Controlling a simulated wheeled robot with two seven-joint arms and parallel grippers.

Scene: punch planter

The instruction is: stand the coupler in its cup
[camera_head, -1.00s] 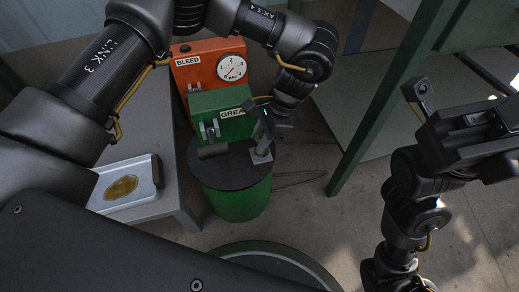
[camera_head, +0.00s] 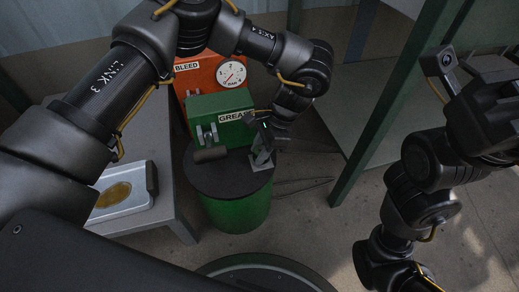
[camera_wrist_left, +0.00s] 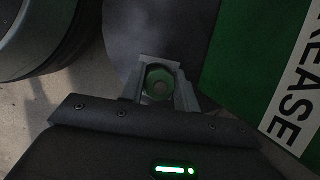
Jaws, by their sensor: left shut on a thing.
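My left gripper (camera_head: 262,154) reaches down over the right part of a dark drum top. In the left wrist view its pale fingers (camera_wrist_left: 160,95) are shut on a round, greenish, ring-like piece with a lighter centre (camera_wrist_left: 160,82), seen end-on, which I take to be the coupler. I cannot tell whether this piece touches the drum top or stands in anything. No cup can be made out clearly; the gripper may hide it. My right gripper (camera_head: 488,112) is away at the right edge, partly cut off, and its fingers cannot be read.
The green drum (camera_head: 236,212) carries a dark cylinder (camera_head: 210,154) lying on its top. Behind stand a green GREASE box (camera_head: 222,104) and an orange BLEED box with a gauge (camera_head: 232,73). A tray (camera_head: 120,193) rests on the grey bench. A green post (camera_head: 375,115) rises at right.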

